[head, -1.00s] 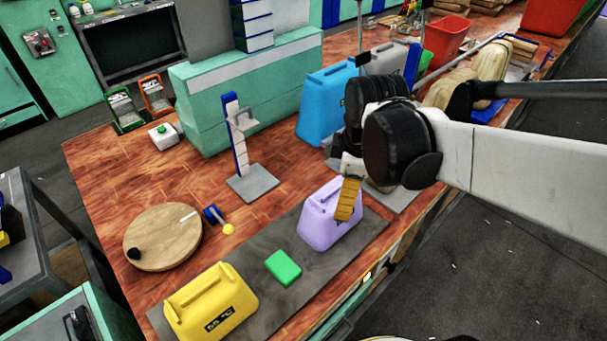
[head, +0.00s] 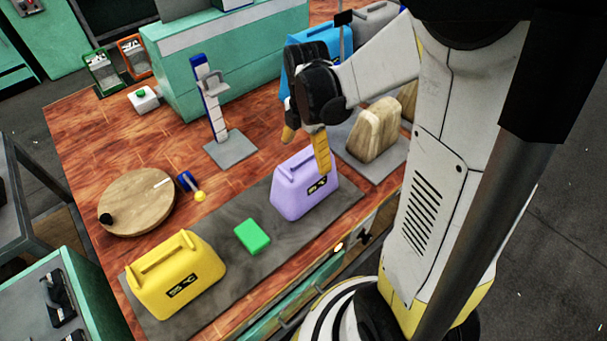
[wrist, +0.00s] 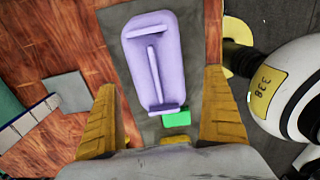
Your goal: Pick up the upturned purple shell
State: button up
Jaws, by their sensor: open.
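The purple shell (head: 300,192) stands on the grey mat, with a dark marking on its front side and a raised bar on top. In the wrist view the purple shell (wrist: 138,65) is seen from above, its long bar running lengthwise between raised ends. My gripper (head: 305,148) is open, with its yellow fingers pointing down at the shell's upper part; one finger overlaps the shell in the head view. In the wrist view my gripper's fingers (wrist: 160,92) lie wide apart, to either side of the shell's near end. Contact cannot be told.
A green block (head: 252,236) and a yellow shell (head: 170,285) sit on the same grey mat (head: 225,290). A round wooden board (head: 135,205) lies to the left. A measuring stand (head: 230,150) is behind, and a wooden-looking shell (head: 373,130) is to the right.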

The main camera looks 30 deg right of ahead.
aim_at(305, 158)
jog(key=f, duration=0.1)
jog(key=f+b, duration=0.1)
jog(key=f, duration=0.2)
jog(key=shift+w+f+b, duration=0.1)
jog(key=shift+w+b, duration=0.2)
jog(key=c, duration=1.5)
jog(key=shift+o, duration=0.2)
jog(key=shift+r, duration=0.2)
